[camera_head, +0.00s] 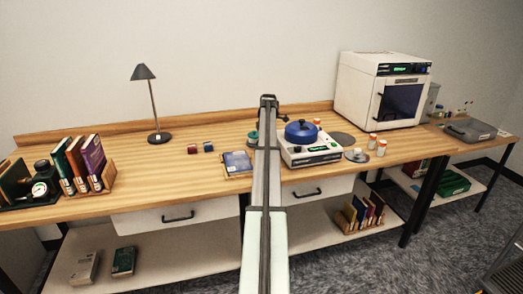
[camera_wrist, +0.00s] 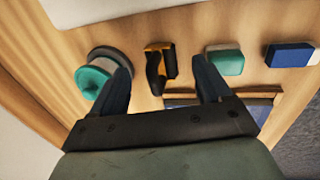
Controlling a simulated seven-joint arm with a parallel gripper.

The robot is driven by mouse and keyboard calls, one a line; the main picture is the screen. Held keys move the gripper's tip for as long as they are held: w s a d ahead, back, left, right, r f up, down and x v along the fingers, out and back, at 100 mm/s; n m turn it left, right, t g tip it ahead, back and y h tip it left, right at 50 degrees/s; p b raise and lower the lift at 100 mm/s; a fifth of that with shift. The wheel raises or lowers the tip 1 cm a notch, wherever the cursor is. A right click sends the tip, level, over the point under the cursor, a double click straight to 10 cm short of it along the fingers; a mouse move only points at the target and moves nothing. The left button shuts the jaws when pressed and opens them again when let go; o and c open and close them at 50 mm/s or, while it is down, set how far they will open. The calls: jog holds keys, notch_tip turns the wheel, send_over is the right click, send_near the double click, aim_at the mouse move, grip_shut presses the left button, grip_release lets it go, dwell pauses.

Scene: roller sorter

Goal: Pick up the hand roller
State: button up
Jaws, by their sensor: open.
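In the wrist view a small black-and-orange object (camera_wrist: 158,66) lies on the wooden table between my fingers' lines. It may be the hand roller, but I cannot tell for sure. A round teal-and-grey spool-like object (camera_wrist: 98,76) lies to its left, partly behind the left finger, and could also be a roller. My gripper (camera_wrist: 161,72) is open, with nothing seen held between its fingers. I cannot tell its height above the table. In the head view my gripper (camera_head: 268,101) is at the far end of my arm, over the table's back part; my arm hides the table beneath.
A teal block (camera_wrist: 225,60) and a blue-and-white block (camera_wrist: 290,55) lie to the right in the wrist view. In the head view a white device with a blue lid (camera_head: 301,132) stands right of my arm. A blue book (camera_head: 237,163) lies left. A lamp (camera_head: 153,100) stands farther left.

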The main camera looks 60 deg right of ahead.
jog(key=f, duration=0.2)
jog(key=w+f, duration=0.1)
jog(key=f, duration=0.1)
jog(key=shift+d+f, duration=0.15)
jog(key=shift+d, duration=0.05)
jog(key=c, duration=1.2)
